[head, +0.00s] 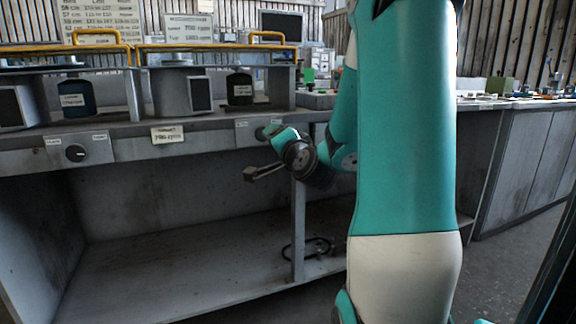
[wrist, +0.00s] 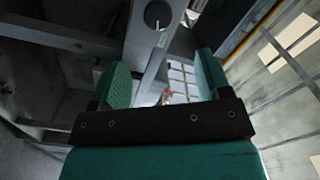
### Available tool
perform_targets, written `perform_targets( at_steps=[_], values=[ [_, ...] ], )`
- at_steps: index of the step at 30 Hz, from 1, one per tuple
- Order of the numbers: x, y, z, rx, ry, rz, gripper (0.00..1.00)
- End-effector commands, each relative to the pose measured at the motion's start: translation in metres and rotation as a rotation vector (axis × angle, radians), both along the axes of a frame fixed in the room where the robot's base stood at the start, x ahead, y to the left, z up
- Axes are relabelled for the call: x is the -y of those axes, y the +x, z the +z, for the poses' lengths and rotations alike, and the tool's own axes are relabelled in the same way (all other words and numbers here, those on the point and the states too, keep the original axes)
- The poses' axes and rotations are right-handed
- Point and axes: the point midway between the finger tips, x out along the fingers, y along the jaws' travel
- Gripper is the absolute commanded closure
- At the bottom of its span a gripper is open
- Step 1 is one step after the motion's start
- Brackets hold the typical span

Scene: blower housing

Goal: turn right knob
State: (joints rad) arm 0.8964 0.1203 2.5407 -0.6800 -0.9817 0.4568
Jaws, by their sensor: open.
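The right knob (head: 262,133) is a dark round dial on the grey front panel, partly covered by the teal end of my arm in the head view. In the wrist view a dark round knob with a pale pointer line (wrist: 158,14) shows at the top, beyond my fingers; it appears to be the right knob. My gripper (wrist: 163,75) is open and empty, its two teal fingers wide apart, with the knob ahead and apart from them. In the head view my gripper (head: 278,132) is close to the right knob; whether it touches cannot be told.
The left knob (head: 75,153) sits on the same panel, with a label (head: 167,134) between the two. Blower housings and dark canisters (head: 240,88) stand on the bench above. A lower shelf (head: 190,270) and a vertical post (head: 298,230) lie below. A side bench (head: 530,160) stands right.

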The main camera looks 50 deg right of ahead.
Motion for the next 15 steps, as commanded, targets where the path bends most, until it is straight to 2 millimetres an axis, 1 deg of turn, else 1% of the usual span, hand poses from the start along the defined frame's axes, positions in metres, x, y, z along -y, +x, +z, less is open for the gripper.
perform_targets(
  at_steps=[1,8,12,15],
  values=[
    [-0.004,-0.002,-0.008,0.003,-0.009,0.007,0.29],
    [-0.012,-0.021,-0.008,0.003,-0.003,-0.009,0.29],
    [-0.019,-0.035,-0.004,0.004,0.0,-0.011,0.29],
    [-0.023,-0.041,-0.003,0.003,0.003,-0.011,0.29]
  ],
)
